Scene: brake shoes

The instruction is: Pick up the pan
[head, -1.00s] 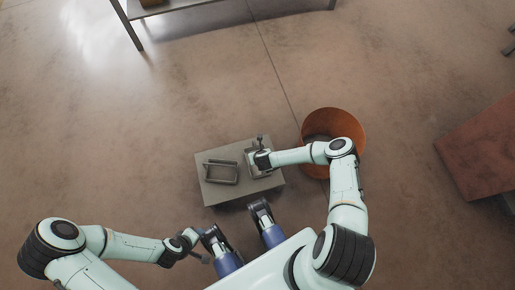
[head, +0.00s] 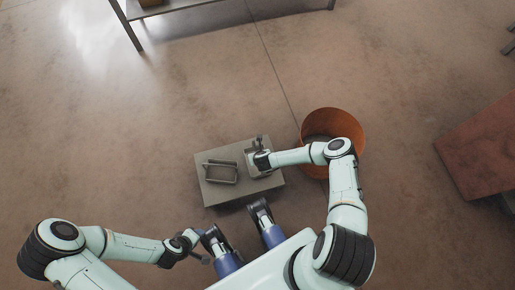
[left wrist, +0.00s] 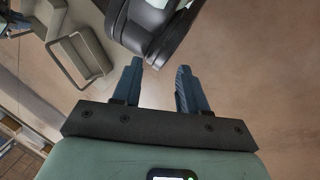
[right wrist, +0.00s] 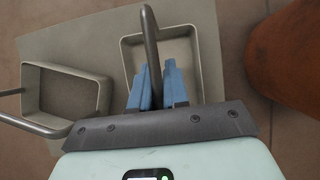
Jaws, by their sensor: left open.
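Two grey rectangular pans with bar handles sit side by side on a low grey platform. The right pan (head: 252,169) is partly hidden by my right gripper (head: 262,156). In the right wrist view, the fingers of my right gripper (right wrist: 155,84) are close together on both sides of the right pan's (right wrist: 130,52) upright handle, shut on it. The left pan (head: 221,180) stands clear beside it; it also shows in the right wrist view (right wrist: 32,76) and the left wrist view (left wrist: 92,68). My left gripper (left wrist: 157,76) is open and empty, low left of the platform.
The grey platform (head: 218,195) stands on brown floor. An orange round bin (head: 318,114) is close to its right, under my right arm. A reddish block (head: 485,150) is at the far right and a metal table (head: 185,8) at the top. Floor to the left is open.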

